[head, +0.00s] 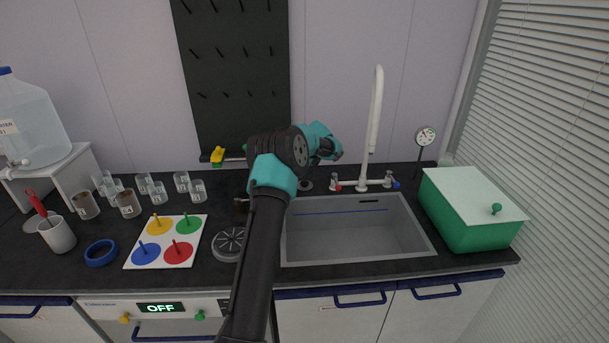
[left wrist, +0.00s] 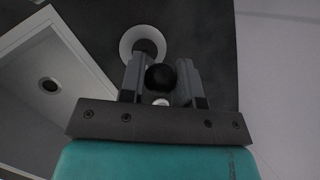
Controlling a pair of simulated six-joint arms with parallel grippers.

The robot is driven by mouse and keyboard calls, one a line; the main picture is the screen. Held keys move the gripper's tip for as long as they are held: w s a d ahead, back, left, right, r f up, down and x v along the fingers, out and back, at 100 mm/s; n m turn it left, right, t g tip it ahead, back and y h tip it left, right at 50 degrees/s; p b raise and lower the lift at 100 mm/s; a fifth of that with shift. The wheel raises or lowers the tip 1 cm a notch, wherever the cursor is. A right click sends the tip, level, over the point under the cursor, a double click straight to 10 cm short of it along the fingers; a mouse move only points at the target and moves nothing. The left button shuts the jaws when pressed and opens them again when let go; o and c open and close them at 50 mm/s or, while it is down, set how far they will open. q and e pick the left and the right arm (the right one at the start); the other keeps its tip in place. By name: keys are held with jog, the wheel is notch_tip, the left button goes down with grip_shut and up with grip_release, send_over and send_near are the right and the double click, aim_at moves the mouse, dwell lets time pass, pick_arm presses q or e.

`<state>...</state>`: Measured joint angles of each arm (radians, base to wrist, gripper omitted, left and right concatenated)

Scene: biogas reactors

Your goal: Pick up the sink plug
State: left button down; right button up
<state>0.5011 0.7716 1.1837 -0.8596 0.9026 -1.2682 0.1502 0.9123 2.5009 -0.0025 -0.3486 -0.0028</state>
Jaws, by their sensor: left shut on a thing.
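In the left wrist view, a round black knob (left wrist: 160,77), which looks like the sink plug's handle, sits between the two fingers of my left gripper (left wrist: 161,84). The fingers are shut on it. The rest of the plug is mostly hidden; a small pale spot shows below the knob. In the head view, my left gripper (head: 314,160) is over the counter just behind the sink's back left corner, its fingers hard to make out. A small round disc (head: 306,185) lies on the counter just below it. My right gripper is not in view.
The grey sink (head: 350,240) is empty, with its drain (left wrist: 48,84) clear in the left wrist view. A tall white tap (head: 373,125) stands right of the gripper. A green box (head: 465,222) is at the right. Several glass beakers (head: 158,193) stand left.

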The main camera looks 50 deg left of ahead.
pick_arm(q)
jog(key=shift+r, duration=0.1)
jog(key=shift+r, duration=1.7)
jog(key=s+d+r, duration=0.1)
jog(key=s+d, duration=0.9)
jog(key=d, duration=0.2)
jog(key=shift+s+r, duration=0.2)
jog(key=shift+s, duration=0.1)
